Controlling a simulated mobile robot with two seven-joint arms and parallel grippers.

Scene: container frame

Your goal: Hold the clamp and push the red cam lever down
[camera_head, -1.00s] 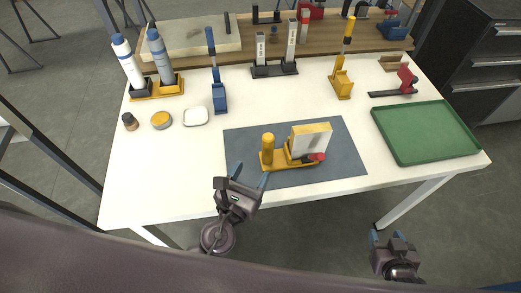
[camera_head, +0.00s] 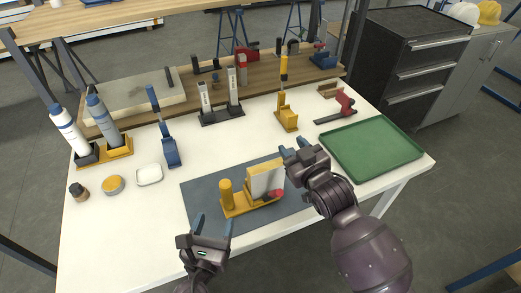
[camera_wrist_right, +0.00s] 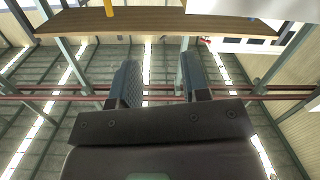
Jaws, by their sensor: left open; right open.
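The yellow clamp (camera_head: 237,209) stands on a dark grey mat (camera_head: 199,196), with a round post at its left and a pale upright block (camera_head: 266,179) at its right. The red cam lever (camera_head: 276,194) shows at the block's lower right. My left gripper (camera_head: 213,226) is open and empty in front of the clamp's left part, apart from it. My right gripper (camera_head: 294,148) is open and empty, behind and right of the block. In the right wrist view its two fingers (camera_wrist_right: 162,82) are apart with nothing between them; the clamp is not in that view.
A green tray (camera_head: 372,150) lies to the right of my right arm. A red toggle piece (camera_head: 344,103) and a yellow upright clamp (camera_head: 286,116) stand behind. Bottles (camera_head: 70,127), a blue clamp (camera_head: 170,153) and a white dish (camera_head: 149,175) are at left.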

